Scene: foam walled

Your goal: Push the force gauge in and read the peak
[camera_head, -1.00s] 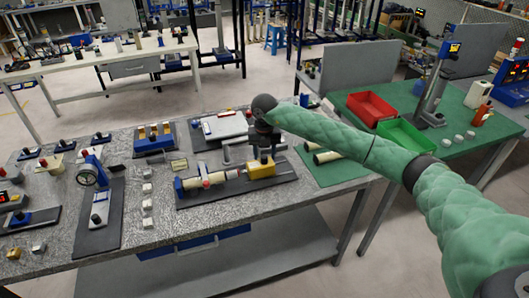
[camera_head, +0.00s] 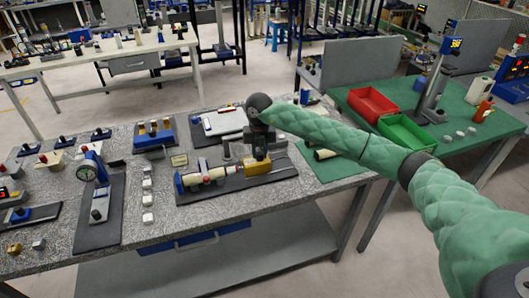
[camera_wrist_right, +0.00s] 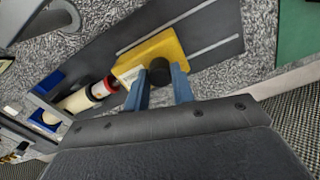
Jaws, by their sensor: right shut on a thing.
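The force gauge rig lies on a dark base plate (camera_head: 205,195) on the speckled bench. A cream barrel (camera_head: 213,174) with a dark band and red end lies between a blue end block (camera_head: 178,183) and a yellow block (camera_head: 284,164). In the right wrist view, the barrel (camera_wrist_right: 75,101) has its red end (camera_wrist_right: 105,87) against or very near the yellow block (camera_wrist_right: 157,52). My right gripper (camera_wrist_right: 160,80) is shut on the black knob (camera_wrist_right: 160,70) of the yellow block. The peak reading is not legible. My left gripper is not in view.
A dial gauge stand (camera_head: 88,170) and small pale blocks (camera_head: 147,198) stand to the left. A blue tray with yellow pieces (camera_head: 154,134) and a white clipboard (camera_head: 225,122) lie behind. Red (camera_head: 370,104) and green (camera_head: 405,132) bins sit on the right table.

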